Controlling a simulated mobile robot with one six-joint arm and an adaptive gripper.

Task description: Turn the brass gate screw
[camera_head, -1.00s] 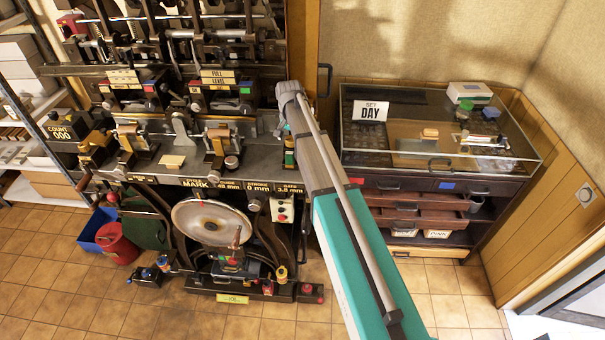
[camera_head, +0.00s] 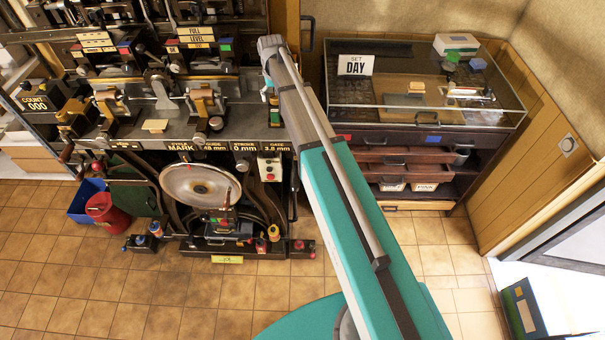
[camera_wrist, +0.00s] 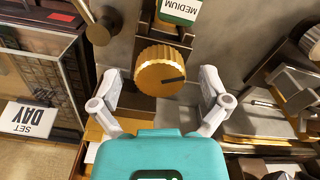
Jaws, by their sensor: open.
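The brass gate screw (camera_wrist: 163,72) shows in the wrist view as a ribbed round knob with a dark slot mark on its face. A green and white label reading MEDIUM (camera_wrist: 180,10) sits just beyond it. My gripper (camera_wrist: 163,85) is open, with one pale finger on each side of the knob and visible gaps between fingers and knob. In the head view my arm reaches to the right end of the press, above the GATE 3.8 mm readout (camera_head: 279,147). The fingers cannot be made out there.
A glass-topped cabinet (camera_head: 425,115) with a SET DAY card (camera_head: 355,65) stands right of the press. Blue (camera_head: 86,199) and red (camera_head: 112,212) bins stand at left. The tiled floor in front is mostly clear.

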